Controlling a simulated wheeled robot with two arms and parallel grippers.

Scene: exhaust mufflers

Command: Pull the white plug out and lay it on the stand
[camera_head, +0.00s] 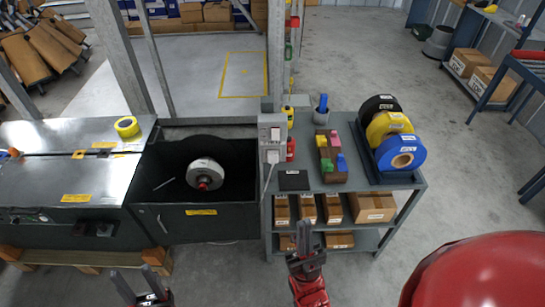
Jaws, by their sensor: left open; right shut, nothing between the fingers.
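A small white plug (272,156) sits at the lower part of a grey socket box (271,130) on the upright post. A pale cable hangs down from it. The grey stand (350,182) is to the right of the post, with a top shelf and lower shelves. My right gripper (303,228) is shut and empty, below the plug and in front of the stand's lower shelves in the picture. My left gripper (139,283) is open and empty at the bottom left, well away from the plug.
The stand top carries a black pad (293,180), a wooden block with coloured pieces (331,160), red bottles and large tape rolls (388,130). Bare top shows between the pad and the rolls. A dark open tank (165,219) is left of the post. A red rounded object (470,275) fills the lower right.

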